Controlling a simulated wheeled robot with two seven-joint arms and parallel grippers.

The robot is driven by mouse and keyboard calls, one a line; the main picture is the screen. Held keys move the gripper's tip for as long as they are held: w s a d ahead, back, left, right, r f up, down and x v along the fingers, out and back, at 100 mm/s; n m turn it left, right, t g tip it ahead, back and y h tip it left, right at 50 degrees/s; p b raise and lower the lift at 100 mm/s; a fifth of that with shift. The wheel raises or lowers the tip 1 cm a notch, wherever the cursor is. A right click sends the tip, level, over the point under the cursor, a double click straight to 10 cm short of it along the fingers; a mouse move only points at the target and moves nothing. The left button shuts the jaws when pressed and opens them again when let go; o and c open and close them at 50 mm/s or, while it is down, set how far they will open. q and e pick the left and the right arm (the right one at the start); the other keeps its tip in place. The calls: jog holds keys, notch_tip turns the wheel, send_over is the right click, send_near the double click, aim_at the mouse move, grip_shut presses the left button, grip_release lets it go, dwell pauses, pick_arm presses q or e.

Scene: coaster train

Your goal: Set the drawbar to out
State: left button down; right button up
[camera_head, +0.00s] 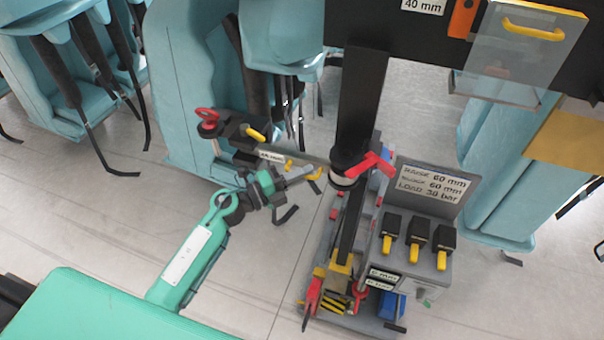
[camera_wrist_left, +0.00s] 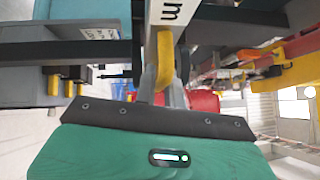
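A grey horizontal bar with a white label (camera_head: 270,157), which looks like the drawbar, runs between a black block (camera_head: 235,133) and the dark upright post (camera_head: 360,100). A yellow handle (camera_head: 315,174) sits below the bar near the post. My left gripper (camera_head: 308,172) reaches up to this handle. In the left wrist view the yellow handle (camera_wrist_left: 165,58) fills the narrow gap between my gripper's grey fingers (camera_wrist_left: 163,82), so it looks shut on it. The bar's in or out marking cannot be read. My right gripper is not in view.
A red lever (camera_head: 370,163) sits on the post, close right of my left gripper. A grey console (camera_head: 412,255) with several yellow-tipped switches stands at the right. Teal seats (camera_head: 190,90) stand behind. The floor (camera_head: 110,215) at the left is clear.

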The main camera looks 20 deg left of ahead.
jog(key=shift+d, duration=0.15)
